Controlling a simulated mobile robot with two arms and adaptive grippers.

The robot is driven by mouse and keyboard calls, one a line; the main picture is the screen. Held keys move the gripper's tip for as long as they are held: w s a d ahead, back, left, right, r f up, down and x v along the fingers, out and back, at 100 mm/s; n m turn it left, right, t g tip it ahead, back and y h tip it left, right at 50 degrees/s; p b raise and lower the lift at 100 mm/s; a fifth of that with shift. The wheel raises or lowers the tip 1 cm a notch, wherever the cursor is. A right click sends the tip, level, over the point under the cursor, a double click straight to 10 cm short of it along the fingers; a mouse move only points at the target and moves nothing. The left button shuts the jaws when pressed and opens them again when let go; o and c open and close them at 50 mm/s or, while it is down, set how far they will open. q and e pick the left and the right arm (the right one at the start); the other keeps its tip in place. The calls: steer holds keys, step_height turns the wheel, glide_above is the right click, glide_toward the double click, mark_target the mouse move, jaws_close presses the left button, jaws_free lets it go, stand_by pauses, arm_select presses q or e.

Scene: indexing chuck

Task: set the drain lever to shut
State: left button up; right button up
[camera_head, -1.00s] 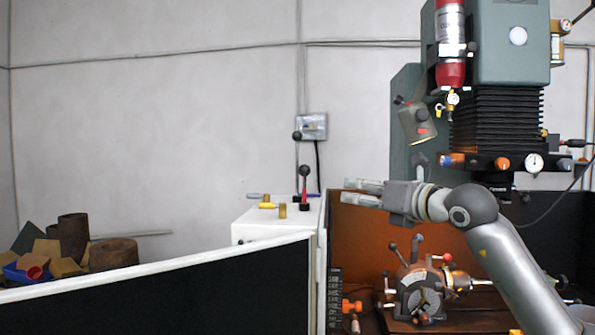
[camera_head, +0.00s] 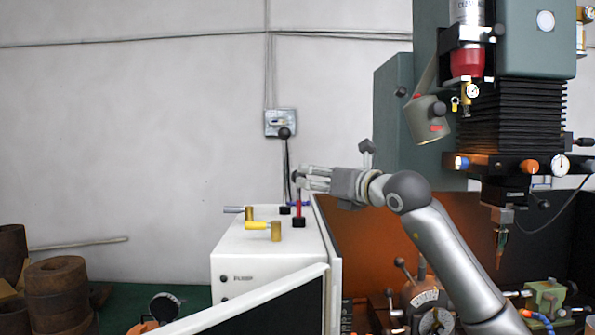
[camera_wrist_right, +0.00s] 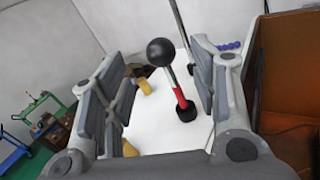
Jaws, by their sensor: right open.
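Several levers stand on a white cabinet (camera_head: 255,250), and I cannot tell which is the drain lever. A red lever (camera_head: 299,208) with a black ball knob stands upright. In the wrist view the red lever (camera_wrist_right: 178,90) leans, its knob (camera_wrist_right: 160,52) between the spread fingers. A second, taller dark lever (camera_head: 286,165) with a black knob stands behind. A yellow handle (camera_head: 257,225) and a grey handle (camera_head: 234,209) are on brass posts. My right gripper (camera_head: 303,178) is open around the red lever's top; contact is unclear. My left gripper is out of view.
A blue handle (camera_wrist_right: 229,46) lies just right of the right finger. A black panel with a white edge (camera_head: 250,300) stands in front of the cabinet. A machine with a dial and lamps (camera_head: 510,165) is at the right. Rusty cylinders (camera_head: 57,290) are at the left.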

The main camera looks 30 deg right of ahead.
mark_target(304, 177)
steer(key=w+p, duration=0.1)
steer(key=w, duration=0.3)
steer(key=shift+w+a, duration=0.15)
steer(key=w+p, duration=0.1)
steer(key=w, duration=0.1)
steer(key=shift+w, duration=0.35)
steer(key=shift+w+f, duration=0.15)
steer(key=shift+w, duration=0.1)
steer(key=c, duration=0.4)
steer(key=shift+c, duration=1.2)
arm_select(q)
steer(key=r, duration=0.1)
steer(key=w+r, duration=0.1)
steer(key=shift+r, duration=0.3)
arm_select(e)
jaws_close()
